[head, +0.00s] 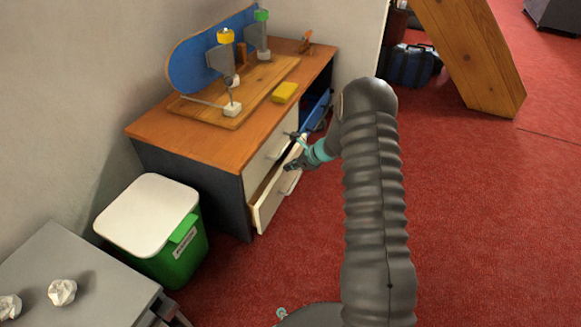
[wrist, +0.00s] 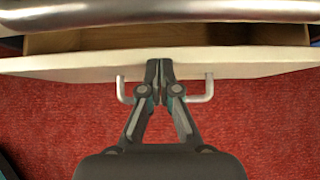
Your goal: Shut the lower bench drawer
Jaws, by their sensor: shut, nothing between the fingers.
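The lower bench drawer (head: 270,203) is white-fronted and stands partly open under the bench's left side. In the wrist view its pale front (wrist: 75,66) spans the picture, with its wooden inside (wrist: 220,36) showing behind. Its handle (wrist: 210,90) sticks out toward me. My gripper (head: 289,166) is shut and empty, at the drawer's front. In the wrist view the closed fingertips (wrist: 159,66) overlap the drawer front between the handle's two ends and hide the handle's middle. I cannot tell whether they touch the front.
The drawer above (head: 270,150) looks closed. A blue drawer (head: 316,112) stands open to the right, close to my arm. The wooden bench top (head: 150,128) carries a blue board device (head: 197,62) and a yellow block (head: 285,92). A green bin (head: 165,255) stands at left. Red floor is clear at right.

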